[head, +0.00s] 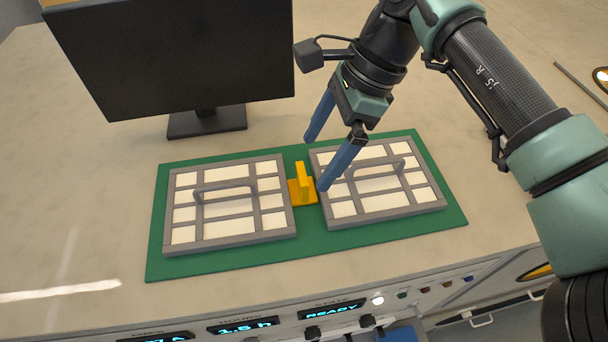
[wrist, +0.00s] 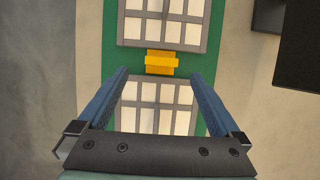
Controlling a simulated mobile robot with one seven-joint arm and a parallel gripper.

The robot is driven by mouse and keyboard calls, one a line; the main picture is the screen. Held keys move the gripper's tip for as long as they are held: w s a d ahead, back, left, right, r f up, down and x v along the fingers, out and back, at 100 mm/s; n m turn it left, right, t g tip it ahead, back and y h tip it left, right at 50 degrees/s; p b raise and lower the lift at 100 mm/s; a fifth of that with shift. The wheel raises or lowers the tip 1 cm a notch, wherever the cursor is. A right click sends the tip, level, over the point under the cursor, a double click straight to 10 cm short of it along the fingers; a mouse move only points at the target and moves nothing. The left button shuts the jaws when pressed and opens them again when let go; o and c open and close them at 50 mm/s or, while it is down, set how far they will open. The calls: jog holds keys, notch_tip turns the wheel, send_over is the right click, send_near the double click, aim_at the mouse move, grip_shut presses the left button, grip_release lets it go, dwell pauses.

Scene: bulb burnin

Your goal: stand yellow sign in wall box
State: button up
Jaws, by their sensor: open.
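The yellow sign (head: 303,183) is a small upright plate on a flat yellow base. It stands on the green mat in the gap between two grey gridded panels. In the wrist view the sign (wrist: 161,62) lies just beyond the fingertips, roughly centred between them. My gripper (head: 315,164) is open and empty, its blue fingers pointing down over the inner edge of the right panel, just right of the sign. It also shows in the wrist view (wrist: 159,72). I cannot make out a wall box in either view.
The left panel (head: 228,212) and right panel (head: 345,208) have white cells and raised handles, on the green mat (head: 290,252). A black monitor (head: 180,60) stands behind at the left. Lit displays (head: 248,326) line the bench front. The bench left of the mat is clear.

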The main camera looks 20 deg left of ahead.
aim_at(305, 173)
jog(key=p+x, duration=0.3)
jog(key=x, duration=0.3)
jog(key=shift+s+a, duration=0.1)
jog(key=shift+a, duration=0.1)
jog(key=shift+a+f+p, duration=0.1)
jog(key=shift+f+p, duration=0.2)
jog(key=shift+f, duration=0.15)
jog(key=shift+r, duration=0.1)
grip_shut()
